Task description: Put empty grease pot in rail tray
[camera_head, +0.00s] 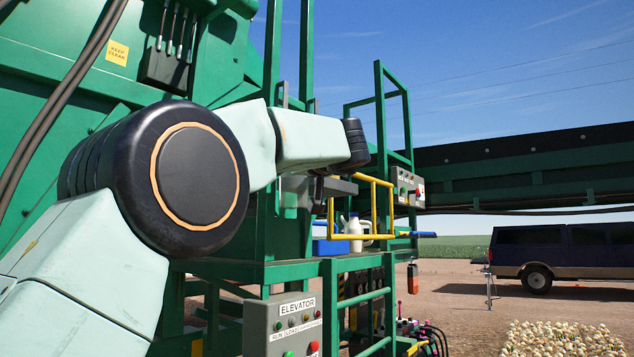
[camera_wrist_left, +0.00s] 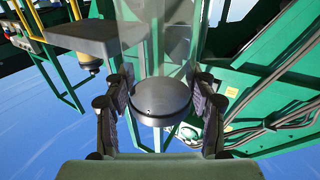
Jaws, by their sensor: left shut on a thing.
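The grease pot is a clear, see-through cylinder with a dark round cap (camera_wrist_left: 162,100). In the left wrist view, my left gripper (camera_wrist_left: 162,87) is shut on it, one finger at each side of the cap. The clear body looks empty. In the head view the pale pot (camera_head: 293,192) hangs below my left forearm, which hides most of the gripper. A dark grey tray (camera_head: 341,187), seemingly the rail tray, sits by the yellow rail just right of the pot. It also shows at upper left in the left wrist view (camera_wrist_left: 85,38), apart from the pot. My right gripper is not in view.
A yellow guard rail (camera_head: 374,205) borders a green platform. A white jug (camera_head: 355,230) and a blue box (camera_head: 330,247) stand there. Green posts and a control box (camera_head: 408,187) are close by. The grey elevator panel (camera_head: 285,325) is lower, in front.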

